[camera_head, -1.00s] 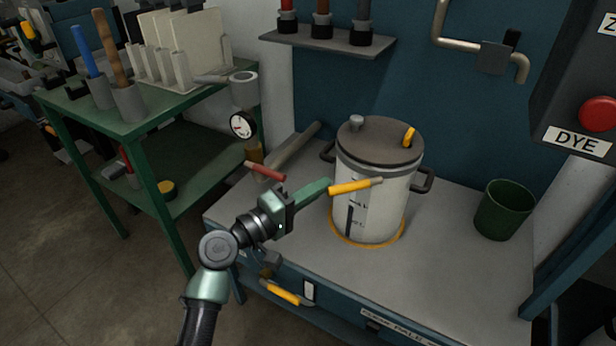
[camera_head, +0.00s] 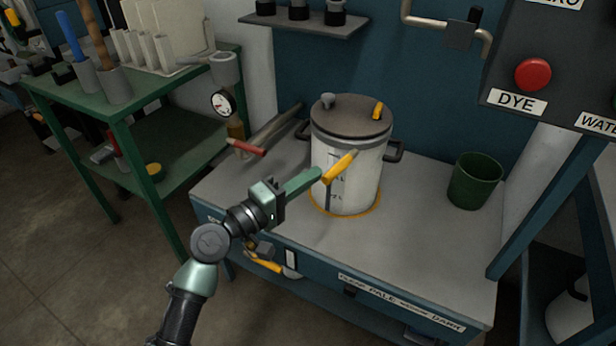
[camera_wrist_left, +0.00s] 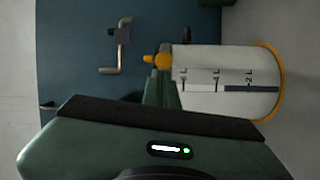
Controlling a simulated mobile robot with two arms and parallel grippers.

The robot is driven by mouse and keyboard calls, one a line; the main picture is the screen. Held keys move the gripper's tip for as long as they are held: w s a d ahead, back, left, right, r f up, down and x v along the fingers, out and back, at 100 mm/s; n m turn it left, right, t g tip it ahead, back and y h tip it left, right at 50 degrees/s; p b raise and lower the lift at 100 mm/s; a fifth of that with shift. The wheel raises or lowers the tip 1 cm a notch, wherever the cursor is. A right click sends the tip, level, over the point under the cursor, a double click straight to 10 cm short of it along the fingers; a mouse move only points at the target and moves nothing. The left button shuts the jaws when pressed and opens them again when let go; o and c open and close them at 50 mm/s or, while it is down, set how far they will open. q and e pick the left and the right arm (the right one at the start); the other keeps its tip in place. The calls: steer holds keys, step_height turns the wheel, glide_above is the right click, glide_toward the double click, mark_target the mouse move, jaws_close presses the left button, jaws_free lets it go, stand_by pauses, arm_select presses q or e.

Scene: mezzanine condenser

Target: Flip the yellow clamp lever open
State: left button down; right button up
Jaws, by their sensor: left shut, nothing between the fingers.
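The yellow clamp lever (camera_head: 339,168) is at the front of the white pot (camera_head: 352,190), just below the grey lid (camera_head: 350,116). It slants up to the right, with its yellow grip at the lower left. My left gripper (camera_head: 318,175) is shut and empty, its fingertips right at the grip's lower left end; I cannot tell if they touch. In the left wrist view the pot appears on its side, and the lever (camera_wrist_left: 163,60) shows nearly end-on just past the shut fingers (camera_wrist_left: 161,90). My right gripper is not in view.
A red-handled lever (camera_head: 246,149) and a gauge (camera_head: 221,103) are left of the pot. A green cup (camera_head: 475,182) stands on the right of the grey bench (camera_head: 420,236). A panel with a red button (camera_head: 533,74) hangs at the upper right. The bench front right is clear.

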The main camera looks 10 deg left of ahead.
arm_select(q)
steer(key=shift+f, duration=0.1)
stand_by(0.3)
